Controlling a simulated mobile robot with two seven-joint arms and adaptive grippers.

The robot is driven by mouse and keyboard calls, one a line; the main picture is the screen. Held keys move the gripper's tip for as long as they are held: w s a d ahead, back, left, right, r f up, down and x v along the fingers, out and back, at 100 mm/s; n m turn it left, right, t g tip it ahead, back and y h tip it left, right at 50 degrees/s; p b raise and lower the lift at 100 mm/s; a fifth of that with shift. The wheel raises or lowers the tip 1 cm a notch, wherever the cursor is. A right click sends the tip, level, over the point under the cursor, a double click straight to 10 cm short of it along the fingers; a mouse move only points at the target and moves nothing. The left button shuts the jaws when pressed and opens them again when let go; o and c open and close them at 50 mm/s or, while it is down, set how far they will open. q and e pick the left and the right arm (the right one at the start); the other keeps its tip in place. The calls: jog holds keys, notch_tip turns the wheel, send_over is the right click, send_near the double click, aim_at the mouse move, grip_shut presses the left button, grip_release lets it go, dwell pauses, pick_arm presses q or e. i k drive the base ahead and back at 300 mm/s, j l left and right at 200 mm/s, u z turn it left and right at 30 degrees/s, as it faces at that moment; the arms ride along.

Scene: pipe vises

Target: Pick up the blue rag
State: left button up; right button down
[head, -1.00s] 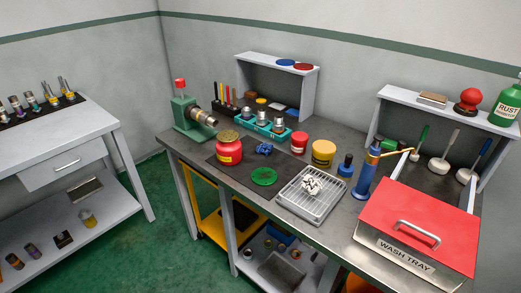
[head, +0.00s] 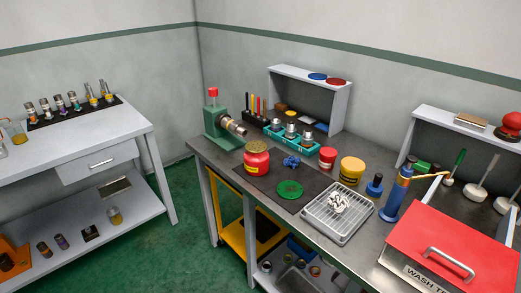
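The blue rag (head: 291,162) is a small crumpled blue bundle on the dark mat (head: 252,178) on the workbench. It lies just right of a red jar (head: 257,162) and behind a flat green disc (head: 289,190). A teal tray with metal parts (head: 296,138) stands behind it. Neither of my grippers is in view.
Right of the rag stand a red tin (head: 327,158) and a yellow tin (head: 351,171). A wire rack (head: 322,218) holds a crumpled white thing (head: 339,203). A green vise (head: 219,124) stands at the back left. A red-lidded wash tray (head: 452,244) fills the right.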

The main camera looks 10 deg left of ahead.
aim_at(291, 161)
jog(key=j+z, duration=0.1)
jog(key=z, duration=0.3)
jog(key=j+z, duration=0.1)
jog(key=z, duration=0.3)
jog(key=i+j+z, duration=0.1)
jog(key=z, duration=0.3)
jog(key=j+z, duration=0.15)
jog(key=z, duration=0.3)
jog(key=j+z, duration=0.25)
jog(key=k+j+z, duration=0.25)
jog(key=j, duration=0.15)
jog(key=j+z, duration=0.25)
jog(key=k+j, duration=0.05)
